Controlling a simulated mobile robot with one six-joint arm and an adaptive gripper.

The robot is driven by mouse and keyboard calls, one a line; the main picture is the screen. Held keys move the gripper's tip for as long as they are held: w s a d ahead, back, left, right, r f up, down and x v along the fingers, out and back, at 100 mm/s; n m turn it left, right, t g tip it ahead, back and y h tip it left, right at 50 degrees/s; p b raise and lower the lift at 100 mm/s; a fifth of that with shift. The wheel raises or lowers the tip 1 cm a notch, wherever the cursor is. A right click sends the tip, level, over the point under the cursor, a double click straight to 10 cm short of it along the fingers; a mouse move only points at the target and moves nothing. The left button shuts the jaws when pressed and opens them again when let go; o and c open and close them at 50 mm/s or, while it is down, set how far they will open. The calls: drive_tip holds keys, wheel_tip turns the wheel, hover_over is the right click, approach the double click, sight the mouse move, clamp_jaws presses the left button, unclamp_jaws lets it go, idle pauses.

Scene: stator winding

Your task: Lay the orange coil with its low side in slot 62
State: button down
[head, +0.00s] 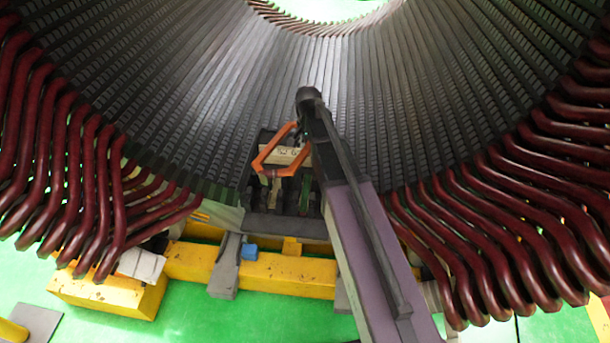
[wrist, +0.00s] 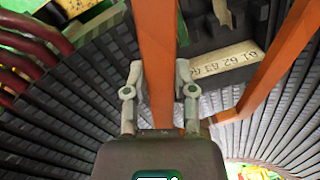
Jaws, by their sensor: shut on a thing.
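The orange coil (head: 268,152) is in the middle of the head view, partly hidden by my arm, in front of the stator's (head: 210,110) slotted wall. In the wrist view one straight orange bar of the coil (wrist: 156,50) runs between the two fingers of my gripper (wrist: 160,80), which is shut on it. Another orange bar (wrist: 275,70) slants at the right. A pale number plate (wrist: 228,62) with 61, 62, 63 and 64 lies between these bars. The plate also shows inside the coil's outline in the head view (head: 286,156). Slot 62 itself cannot be told apart.
Dark red coils stick out of the stator at left (head: 75,170) and right (head: 500,210). A yellow beam (head: 270,272) with grey and blue blocks lies below the plate. Green floor (head: 270,320) shows in front. The dark slotted wall around the coil is bare.

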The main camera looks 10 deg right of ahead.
drive_tip(key=w+f+n+b, duration=0.1)
drive_tip(key=w+f+b, duration=0.2)
drive_tip(key=f+b, duration=0.2)
drive_tip(key=w+f+n+b, duration=0.1)
drive_tip(key=w+f+b, duration=0.2)
drive_tip(key=f+b, duration=0.3)
drive_tip(key=w+d+f+n+b, duration=0.1)
drive_tip(key=w+f+n+b, duration=0.1)
drive_tip(key=f+b, duration=0.4)
drive_tip(key=shift+w+f, duration=0.65)
drive_tip(key=shift+f, duration=0.25)
drive_tip(key=shift+d+b, duration=0.1)
drive_tip(key=shift+b, duration=0.2)
drive_tip(key=b, duration=0.6)
approach(306, 192)
drive_tip(key=shift+w, duration=0.1)
drive_tip(key=shift+f+b, duration=3.3)
drive_tip(key=shift+f, duration=0.15)
idle(0.7)
